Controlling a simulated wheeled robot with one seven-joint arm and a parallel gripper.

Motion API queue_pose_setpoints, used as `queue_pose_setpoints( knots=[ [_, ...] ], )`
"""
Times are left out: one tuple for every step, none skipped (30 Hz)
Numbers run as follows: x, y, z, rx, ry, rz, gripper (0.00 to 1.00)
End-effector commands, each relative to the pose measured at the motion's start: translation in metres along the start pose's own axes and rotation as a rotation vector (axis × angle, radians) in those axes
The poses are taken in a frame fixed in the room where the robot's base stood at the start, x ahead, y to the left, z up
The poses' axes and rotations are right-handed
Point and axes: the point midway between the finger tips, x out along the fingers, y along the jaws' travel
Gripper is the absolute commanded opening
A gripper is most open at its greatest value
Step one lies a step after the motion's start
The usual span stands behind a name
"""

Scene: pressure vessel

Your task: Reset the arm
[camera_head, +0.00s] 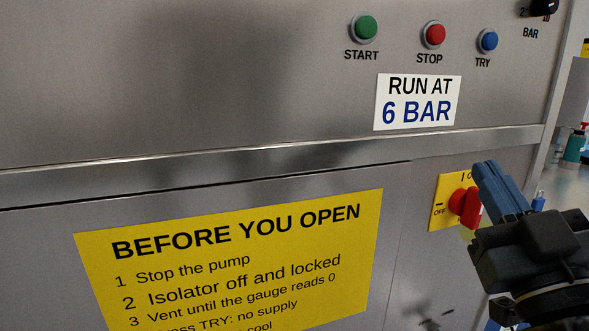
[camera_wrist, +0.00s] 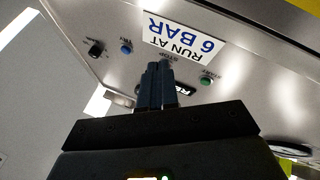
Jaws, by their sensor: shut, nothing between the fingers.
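My gripper (camera_head: 486,168) is at the right in the head view, its blue fingers pointing up and together, with nothing between them. It also shows in the wrist view (camera_wrist: 158,68), in front of the steel panel. In the head view the fingers overlap the right side of the yellow isolator plate (camera_head: 440,206) and stand beside its red handle (camera_head: 466,203). The handle is partly hidden, and I cannot tell its exact position or whether the fingers touch it.
The steel panel carries a green START button (camera_head: 365,28), a red STOP button (camera_head: 433,35), a blue TRY button (camera_head: 487,40) and a black BAR knob (camera_head: 544,7). A RUN AT 6 BAR label (camera_head: 417,101) and a yellow notice (camera_head: 235,255) are fixed on it. A bench with bottles (camera_head: 576,145) is at far right.

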Motion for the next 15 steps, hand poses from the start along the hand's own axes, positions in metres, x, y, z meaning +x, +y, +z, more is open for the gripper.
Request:
queue_pose_setpoints(
  knots=[
    [-0.018, -0.005, 0.015, 0.003, -0.038, -0.015, 0.00],
    [-0.029, -0.007, 0.023, 0.008, -0.056, -0.021, 0.00],
    [-0.042, -0.009, 0.032, 0.013, -0.081, -0.029, 0.00],
    [-0.053, -0.011, 0.039, 0.016, -0.099, -0.035, 0.00],
    [-0.063, -0.013, 0.045, 0.021, -0.116, -0.041, 0.00],
    [-0.077, -0.015, 0.052, 0.028, -0.140, -0.049, 0.00],
    [-0.088, -0.017, 0.058, 0.034, -0.158, -0.055, 0.00],
    [-0.099, -0.018, 0.063, 0.040, -0.176, -0.060, 0.00],
    [-0.114, -0.020, 0.069, 0.047, -0.202, -0.067, 0.00],
    [-0.125, -0.021, 0.073, 0.053, -0.220, -0.071, 0.00],
    [-0.136, -0.022, 0.078, 0.059, -0.239, -0.076, 0.00],
    [-0.151, -0.024, 0.083, 0.067, -0.264, -0.083, 0.00],
    [-0.163, -0.025, 0.086, 0.074, -0.282, -0.087, 0.00],
    [-0.174, -0.026, 0.089, 0.080, -0.302, -0.091, 0.00],
    [-0.189, -0.027, 0.092, 0.090, -0.326, -0.096, 0.00]
  ],
)
